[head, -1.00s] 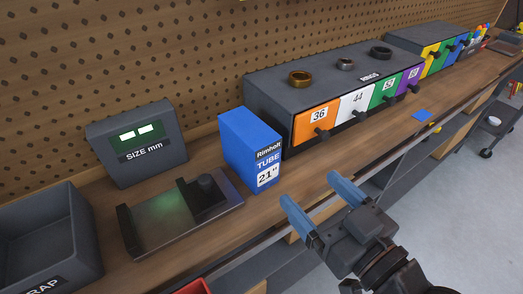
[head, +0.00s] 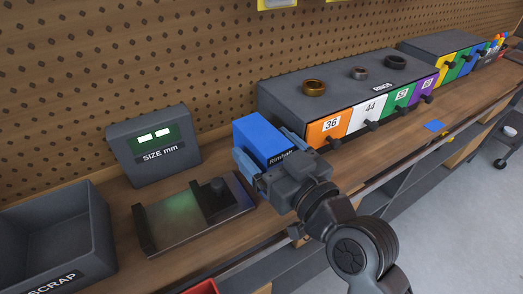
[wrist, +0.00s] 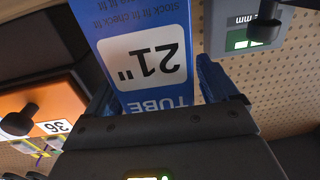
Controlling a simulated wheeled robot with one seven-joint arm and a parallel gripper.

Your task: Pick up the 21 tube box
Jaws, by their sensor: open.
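The blue 21 tube box (head: 261,133) stands upright on the wooden bench, between the size display and the drawer cabinet. My gripper (head: 268,152) is at its front, with the blue fingers on either side of the box. The gripper body hides most of the label in the head view. In the wrist view, the box (wrist: 145,45) lies between the two fingers of my gripper (wrist: 155,85), its "21" label upside down. The gripper is open, and I cannot tell whether either finger touches the box.
The drawer cabinet (head: 290,95) with coloured fronts and rings on top stands close right of the box. The measuring plate (head: 170,232) and size display (head: 150,120) are at left. A grey scrap bin (head: 105,222) stands far left.

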